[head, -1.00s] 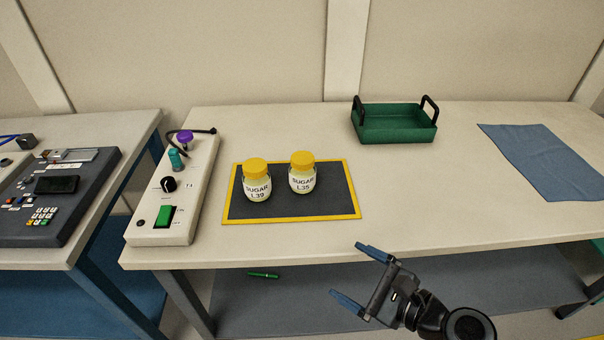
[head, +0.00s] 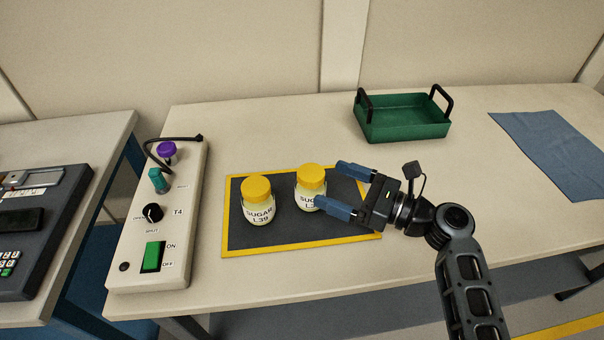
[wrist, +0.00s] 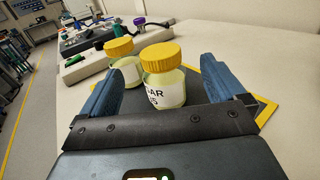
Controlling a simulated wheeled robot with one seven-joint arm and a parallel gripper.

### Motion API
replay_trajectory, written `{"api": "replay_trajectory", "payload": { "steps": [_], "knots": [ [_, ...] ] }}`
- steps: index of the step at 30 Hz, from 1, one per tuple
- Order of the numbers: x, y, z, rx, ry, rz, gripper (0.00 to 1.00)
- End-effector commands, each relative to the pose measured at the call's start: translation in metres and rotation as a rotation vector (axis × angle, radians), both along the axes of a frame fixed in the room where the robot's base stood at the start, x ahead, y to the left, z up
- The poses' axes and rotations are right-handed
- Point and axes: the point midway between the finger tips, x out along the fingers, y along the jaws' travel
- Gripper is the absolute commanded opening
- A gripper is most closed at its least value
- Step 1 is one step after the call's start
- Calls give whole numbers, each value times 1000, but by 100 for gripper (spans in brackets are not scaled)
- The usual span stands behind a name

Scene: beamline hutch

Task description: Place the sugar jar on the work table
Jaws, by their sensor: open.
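Two sugar jars with yellow lids stand upright on a dark mat with a yellow border (head: 240,246) on the work table (head: 420,220). The left jar (head: 258,203) reads SUGAR L39. The right jar (head: 309,184) has its label partly hidden by a finger of my gripper (head: 329,186). My gripper is open, its blue fingers pointing left, just right of the right jar and reaching to its near edge. In the wrist view the right jar (wrist: 164,80) stands ahead between the fingers, with the left jar (wrist: 122,66) behind it to the left. I see no firm contact.
A switch box (head: 190,240) with a green switch and cable stands left of the mat. A green tray (head: 405,131) with black handles is at the back, and a blue cloth (head: 560,150) lies at right. The table's right middle is clear.

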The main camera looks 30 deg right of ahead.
Motion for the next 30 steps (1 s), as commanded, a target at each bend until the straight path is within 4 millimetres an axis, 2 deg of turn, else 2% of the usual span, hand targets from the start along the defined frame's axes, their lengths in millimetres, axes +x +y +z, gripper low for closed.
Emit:
{"api": "replay_trajectory", "payload": {
  "steps": [11,19,28,30],
  "knots": [
    [29,22,-2,3,1,3,97],
    [58,42,-7,1,0,2,97],
    [62,45,-8,1,0,0,97],
    [62,45,-8,1,0,0,91]
  ]
}}
